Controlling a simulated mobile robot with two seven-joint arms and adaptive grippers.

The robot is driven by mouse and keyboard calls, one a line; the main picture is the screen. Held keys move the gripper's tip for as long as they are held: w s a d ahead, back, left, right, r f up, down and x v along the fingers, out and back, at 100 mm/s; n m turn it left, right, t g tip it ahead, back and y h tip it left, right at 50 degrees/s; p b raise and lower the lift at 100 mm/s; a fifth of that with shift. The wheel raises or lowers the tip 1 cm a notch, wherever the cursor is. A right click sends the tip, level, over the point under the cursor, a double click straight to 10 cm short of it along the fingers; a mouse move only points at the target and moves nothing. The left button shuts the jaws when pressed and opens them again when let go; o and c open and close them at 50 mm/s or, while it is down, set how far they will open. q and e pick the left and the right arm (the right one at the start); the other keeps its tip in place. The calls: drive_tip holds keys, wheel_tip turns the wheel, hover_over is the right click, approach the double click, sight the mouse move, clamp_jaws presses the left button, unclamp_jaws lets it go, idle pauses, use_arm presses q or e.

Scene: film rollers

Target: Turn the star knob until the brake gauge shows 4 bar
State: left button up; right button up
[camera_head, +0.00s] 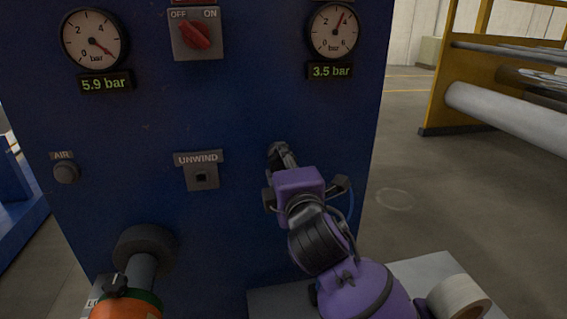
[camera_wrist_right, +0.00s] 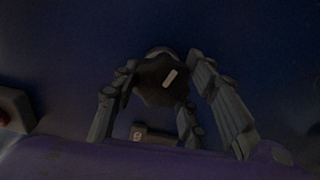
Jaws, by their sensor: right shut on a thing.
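The star knob (camera_wrist_right: 158,80), dark with a pale mark on its face, sits between the fingers of my right gripper in the right wrist view. In the head view my purple right gripper (camera_head: 284,160) reaches the blue panel and mostly hides the knob. It is shut on the knob. The right gauge (camera_head: 334,31), above this gripper, has a red needle and a green readout (camera_head: 331,71) of 3.5 bar. Its name label is cut off, so I cannot read whether it is the brake gauge. My left gripper is not in view.
A second gauge (camera_head: 94,39) at left reads 5.9 bar. A red OFF/ON switch (camera_head: 196,36), an UNWIND socket (camera_head: 202,177) and an AIR button (camera_head: 67,172) are on the panel. An orange part (camera_head: 128,307) stands lower left. Yellow-framed rollers (camera_head: 510,115) stand at right.

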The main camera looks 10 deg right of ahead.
drive_tip(key=shift+r, duration=0.35)
drive_tip(key=o, duration=1.1)
drive_tip(key=shift+d+f, duration=0.1)
drive_tip(key=shift+f, duration=0.05)
drive_tip(key=shift+s, duration=0.1)
drive_tip(key=s, duration=0.7)
drive_tip(key=shift+s, duration=0.2)
